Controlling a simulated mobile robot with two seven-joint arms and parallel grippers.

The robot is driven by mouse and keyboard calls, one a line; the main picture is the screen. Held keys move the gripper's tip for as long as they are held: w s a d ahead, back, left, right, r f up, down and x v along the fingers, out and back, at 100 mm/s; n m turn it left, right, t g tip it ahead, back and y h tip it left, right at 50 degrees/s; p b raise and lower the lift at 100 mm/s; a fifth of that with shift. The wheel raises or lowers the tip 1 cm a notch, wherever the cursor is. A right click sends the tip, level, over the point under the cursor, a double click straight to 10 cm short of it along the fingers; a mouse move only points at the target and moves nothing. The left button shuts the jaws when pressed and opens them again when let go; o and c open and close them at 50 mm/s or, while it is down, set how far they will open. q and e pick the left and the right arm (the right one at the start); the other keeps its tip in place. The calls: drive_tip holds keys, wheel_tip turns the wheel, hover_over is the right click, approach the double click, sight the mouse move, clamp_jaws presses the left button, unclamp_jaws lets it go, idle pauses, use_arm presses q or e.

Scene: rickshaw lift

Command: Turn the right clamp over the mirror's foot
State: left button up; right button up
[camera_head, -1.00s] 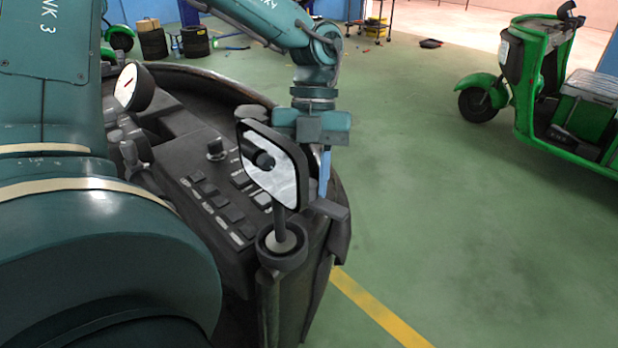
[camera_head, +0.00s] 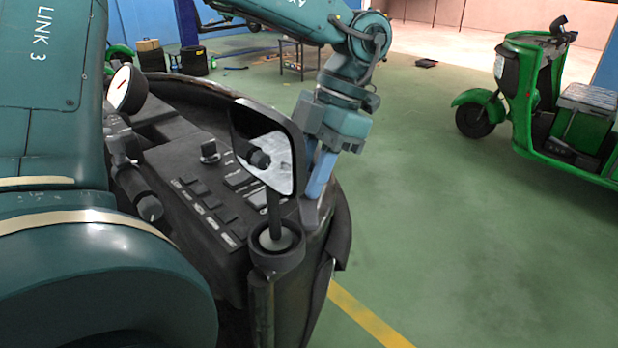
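The mirror (camera_head: 280,160) stands upright on a stalk at the right end of the dark console. Its foot (camera_head: 275,238) sits in a round dark socket (camera_head: 278,260). A small grey piece that looks like the right clamp (camera_head: 309,214) is just right of the foot, beside the socket rather than over it. My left gripper (camera_head: 313,192) reaches down behind and right of the mirror, its blue fingers slanting to this grey piece. The mirror partly hides one finger. I cannot tell whether the fingers grip the piece. My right gripper is not in view.
My large arm links fill the left side. A green scooter (camera_head: 540,95) stands far right. The green floor right of the console is clear.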

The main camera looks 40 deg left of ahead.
use_arm(q)
drive_tip(key=m+y+b, duration=0.1)
drive_tip(key=m, duration=0.2)
drive_tip(key=m+t+y+b, duration=0.1)
drive_tip(key=m, duration=0.2)
drive_tip(key=shift+d+t, duration=0.15)
drive_tip(key=shift+t, duration=0.15)
drive_tip(key=shift+s+m, duration=0.1)
drive_tip(key=shift+m, duration=0.3)
drive_tip(key=o, duration=1)
drive_tip(key=p+v, duration=0.2)
drive_tip(key=v, duration=1.1)
